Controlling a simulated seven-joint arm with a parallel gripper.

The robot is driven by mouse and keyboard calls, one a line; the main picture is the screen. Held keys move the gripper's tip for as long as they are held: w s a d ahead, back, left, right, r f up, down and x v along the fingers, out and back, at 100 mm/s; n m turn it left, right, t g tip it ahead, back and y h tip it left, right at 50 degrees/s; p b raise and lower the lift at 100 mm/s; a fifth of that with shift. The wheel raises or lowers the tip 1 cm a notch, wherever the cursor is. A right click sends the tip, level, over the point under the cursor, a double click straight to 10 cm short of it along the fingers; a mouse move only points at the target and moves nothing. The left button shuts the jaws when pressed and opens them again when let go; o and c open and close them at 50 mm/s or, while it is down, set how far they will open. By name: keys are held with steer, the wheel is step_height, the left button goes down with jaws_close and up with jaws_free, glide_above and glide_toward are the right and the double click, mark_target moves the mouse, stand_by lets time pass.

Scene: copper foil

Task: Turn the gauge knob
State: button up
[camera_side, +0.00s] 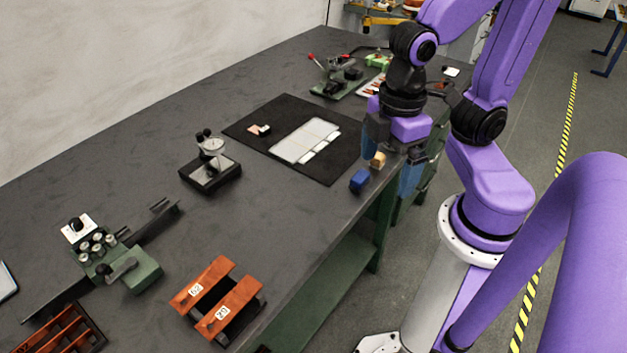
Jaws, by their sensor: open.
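A small gauge stand (211,170) with a black base and a pale round dial (211,147) stands upright at the middle of the bench. Dark knobs (203,134) show at its top. A green fixture (125,272) at the lower left carries a white plate with a black knob (76,224); I cannot tell for certain which knob is the gauge knob. My gripper (391,162) is open, pointing down over the bench's right edge, well to the right of both and touching neither. Its fingers are partly hard to make out against the dark bench.
A black mat (255,121) with pale strips (306,140) lies between the gauge stand and my gripper. Orange holders (236,303) stand in front. A green press (338,80) stands behind.

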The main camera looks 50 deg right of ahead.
steer(key=shift+s+d+f, duration=0.25)
steer(key=shift+s+d, duration=0.2)
steer(key=shift+s, duration=0.1)
steer(key=shift+c, duration=0.7)
steer(key=shift+s+d+f, duration=0.15)
steer(key=shift+s, duration=0.1)
steer(key=c, duration=0.9)
steer(key=w+a+r+m, duration=0.25)
steer(key=w+a, duration=0.25)
steer(key=w, duration=0.4)
step_height(320, 180, up, 3)
steer(key=m+t+h, duration=0.1)
steer(key=m+t, duration=0.3)
steer(key=m, duration=0.8)
glide_above(199, 133)
steer(key=s+a, duration=0.1)
steer(key=s, duration=0.6)
steer(key=x, duration=1.7)
steer(key=shift+w+a+f, duration=0.1)
steer(key=shift+w, duration=0.05)
jaws_close()
